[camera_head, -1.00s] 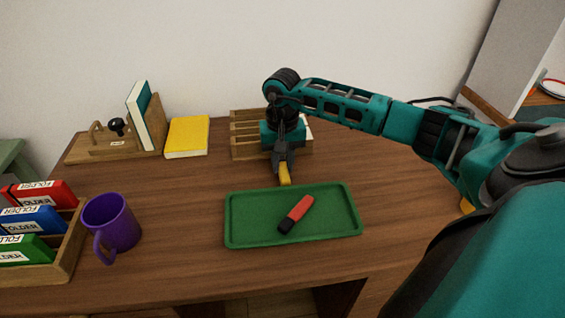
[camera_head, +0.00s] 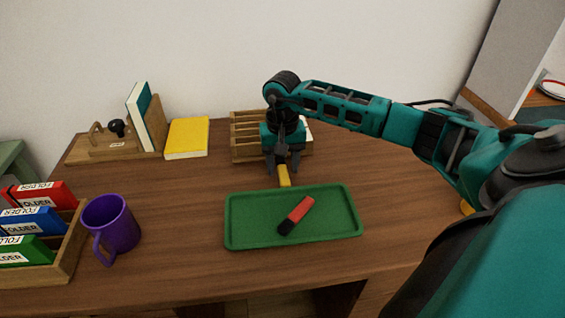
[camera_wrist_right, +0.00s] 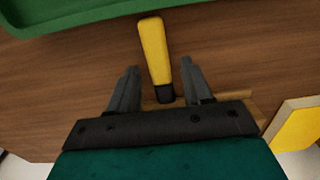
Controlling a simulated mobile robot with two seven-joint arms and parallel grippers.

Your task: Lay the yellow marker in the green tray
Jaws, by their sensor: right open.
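The yellow marker (camera_head: 284,176) lies on the wooden table just behind the far rim of the green tray (camera_head: 240,236). Its yellow end is close to the rim; I cannot tell whether they touch. My right gripper (camera_head: 283,172) is open above it. In the right wrist view the marker (camera_wrist_right: 155,50) shows its dark end between the two spread fingers (camera_wrist_right: 160,80), with a gap on both sides. The tray's edge (camera_wrist_right: 80,15) runs along the top of that view. My left gripper is not in view.
A red marker (camera_head: 297,212) with a black end lies inside the tray. A wooden organizer (camera_head: 243,146) stands behind my right gripper. A purple mug (camera_head: 113,226), a folder rack (camera_head: 68,262) and a yellow book (camera_head: 187,137) are to the left. The table right of the tray is clear.

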